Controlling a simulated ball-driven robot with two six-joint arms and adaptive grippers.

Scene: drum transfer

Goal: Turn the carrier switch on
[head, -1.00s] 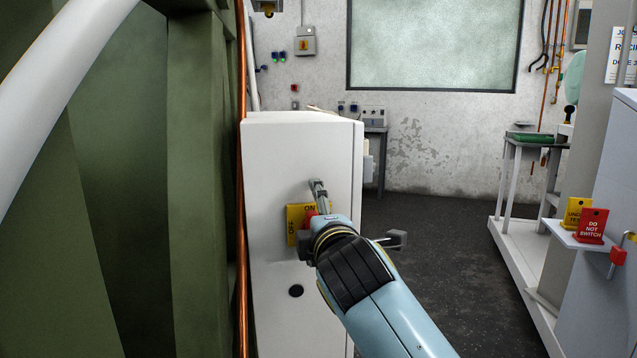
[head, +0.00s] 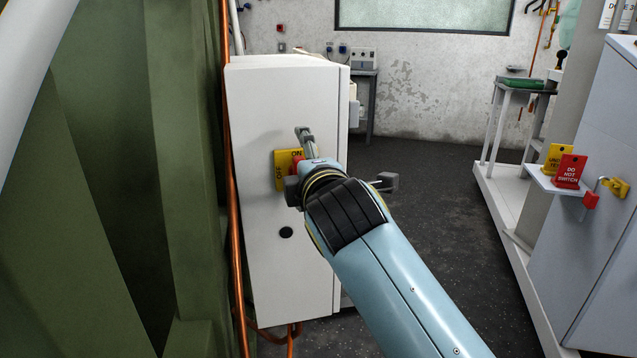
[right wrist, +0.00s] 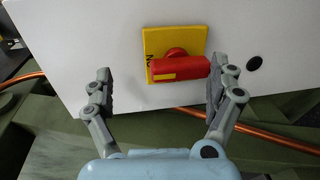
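The carrier switch is a red handle (right wrist: 178,68) on a yellow plate (right wrist: 158,42) on the white cabinet's face. In the head view the plate (head: 283,172) carries ON at its top and OFF at its left. The handle lies lengthwise up and down the cabinet, with its yellow-marked end on the ON side. My right gripper (right wrist: 160,88) is open, its fingers on either side of the handle. One finger is very close to the handle's lower end; contact is unclear. In the head view my right gripper (head: 305,155) hides most of the handle. My left gripper is out of view.
The white cabinet (head: 270,265) has a black round button (head: 286,232) below the plate. Orange cables (head: 234,250) run along its left side beside green metalwork (head: 190,180). Dark floor lies open between.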

